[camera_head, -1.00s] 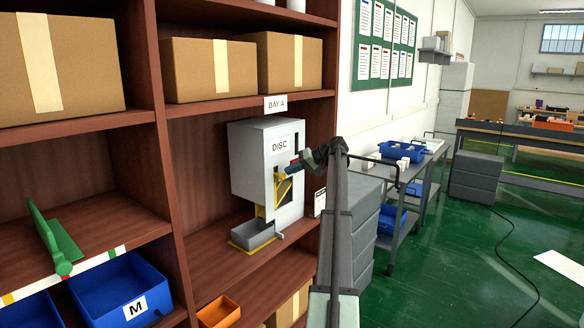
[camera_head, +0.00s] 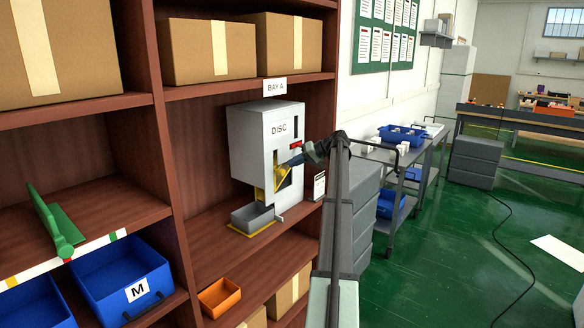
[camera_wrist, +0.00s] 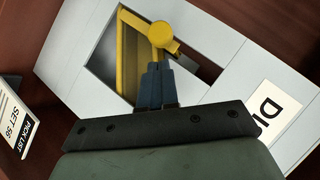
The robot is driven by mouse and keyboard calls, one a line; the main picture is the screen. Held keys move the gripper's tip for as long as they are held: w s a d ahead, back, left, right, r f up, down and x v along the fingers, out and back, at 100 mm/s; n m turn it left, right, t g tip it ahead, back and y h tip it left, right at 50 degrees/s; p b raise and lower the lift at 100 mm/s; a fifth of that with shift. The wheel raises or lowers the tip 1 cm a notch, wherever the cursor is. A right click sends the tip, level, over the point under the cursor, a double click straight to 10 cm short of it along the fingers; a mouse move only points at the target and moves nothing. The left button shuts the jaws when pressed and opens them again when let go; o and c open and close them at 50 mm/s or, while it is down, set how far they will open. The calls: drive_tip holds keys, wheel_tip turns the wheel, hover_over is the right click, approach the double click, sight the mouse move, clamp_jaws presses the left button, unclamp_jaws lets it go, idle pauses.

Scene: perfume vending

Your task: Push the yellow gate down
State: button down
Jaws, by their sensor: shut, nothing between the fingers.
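The yellow gate (camera_head: 282,183) is in the front opening of the light grey DISC machine (camera_head: 248,150) on the shelf. In the wrist view it shows as a yellow frame (camera_wrist: 127,62) with a round yellow knob (camera_wrist: 161,34) in a dark opening. My gripper (camera_head: 291,161) reaches in from the right at the machine's front, close to the gate's upper part. In the wrist view its dark blue fingers (camera_wrist: 155,72) are together and empty, right beside the knob. I cannot tell whether they touch it. The fingers hide part of the gate.
A red part (camera_head: 295,146) sits on the machine front just above my fingers. A grey tray (camera_head: 252,218) stands below the gate. A small sign (camera_head: 319,186) stands right of the machine. An orange bin (camera_head: 219,298) and blue bins (camera_head: 118,275) are lower down. The shelf's side panel is close.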

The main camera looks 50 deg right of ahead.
drive_tip(key=v, duration=1.1)
drive_tip(key=shift+w+d+r, duration=0.2)
drive_tip(key=shift+d+r, duration=0.2)
drive_tip(key=shift+d, duration=0.1)
